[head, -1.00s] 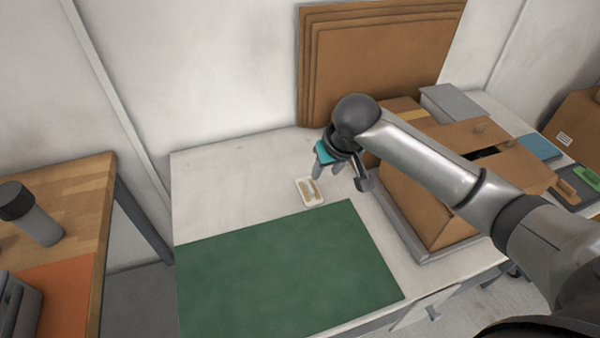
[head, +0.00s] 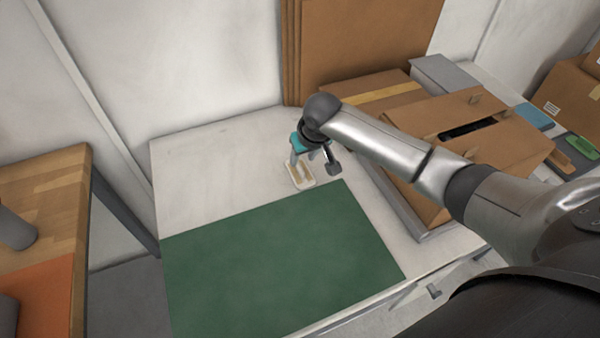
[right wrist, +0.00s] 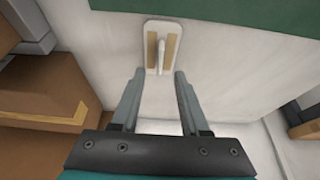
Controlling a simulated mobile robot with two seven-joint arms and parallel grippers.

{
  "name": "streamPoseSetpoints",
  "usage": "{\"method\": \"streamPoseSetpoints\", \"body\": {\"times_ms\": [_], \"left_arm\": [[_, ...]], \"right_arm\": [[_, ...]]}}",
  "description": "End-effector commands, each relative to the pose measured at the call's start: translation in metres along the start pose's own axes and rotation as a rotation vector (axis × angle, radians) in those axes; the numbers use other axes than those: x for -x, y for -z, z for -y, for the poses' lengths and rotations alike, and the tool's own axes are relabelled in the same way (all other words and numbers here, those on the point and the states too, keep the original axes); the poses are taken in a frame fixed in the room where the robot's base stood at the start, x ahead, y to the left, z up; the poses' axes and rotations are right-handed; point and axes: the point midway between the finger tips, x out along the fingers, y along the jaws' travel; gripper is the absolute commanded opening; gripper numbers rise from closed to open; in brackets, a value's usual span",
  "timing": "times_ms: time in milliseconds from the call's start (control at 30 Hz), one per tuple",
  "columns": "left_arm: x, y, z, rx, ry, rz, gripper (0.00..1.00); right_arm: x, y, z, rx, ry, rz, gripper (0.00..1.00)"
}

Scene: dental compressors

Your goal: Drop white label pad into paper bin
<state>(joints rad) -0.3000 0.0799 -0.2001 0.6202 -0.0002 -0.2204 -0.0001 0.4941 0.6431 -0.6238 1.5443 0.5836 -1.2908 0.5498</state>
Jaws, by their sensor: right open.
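The white label pad (head: 299,178) lies flat on the white table, just behind the green mat. It is a small white rectangle with tan strips and a raised grip along its middle. It also shows in the right wrist view (right wrist: 150,48), just beyond the fingertips. My right gripper (head: 313,164) is open and empty, pointing down close over the pad. In the right wrist view its two fingers (right wrist: 160,75) are apart, with nothing between them. My left gripper is not in view. I cannot make out a paper bin in these frames.
The green mat (head: 270,260) covers the table's front. A cardboard box (head: 480,142) in a grey tray stands to the right, under my right arm. Brown cardboard sheets (head: 360,45) lean on the wall. A wooden bench (head: 40,195) is at left. The table's back left is clear.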

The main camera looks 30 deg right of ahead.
Motion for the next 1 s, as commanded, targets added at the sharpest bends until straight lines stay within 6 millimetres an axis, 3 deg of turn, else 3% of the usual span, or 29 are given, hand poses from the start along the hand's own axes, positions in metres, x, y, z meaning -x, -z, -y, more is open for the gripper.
{"method": "streamPoseSetpoints", "body": {"times_ms": [333, 700, 1000], "left_arm": [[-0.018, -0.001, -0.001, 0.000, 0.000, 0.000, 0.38], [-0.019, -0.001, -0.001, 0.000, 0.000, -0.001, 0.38], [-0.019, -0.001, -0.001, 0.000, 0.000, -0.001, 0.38]], "right_arm": [[-0.044, -0.005, 0.000, 0.000, 0.000, 0.001, 0.45], [-0.051, -0.004, 0.000, 0.001, 0.000, -0.001, 0.45], [-0.051, -0.004, -0.001, 0.001, -0.001, 0.000, 0.11]]}}
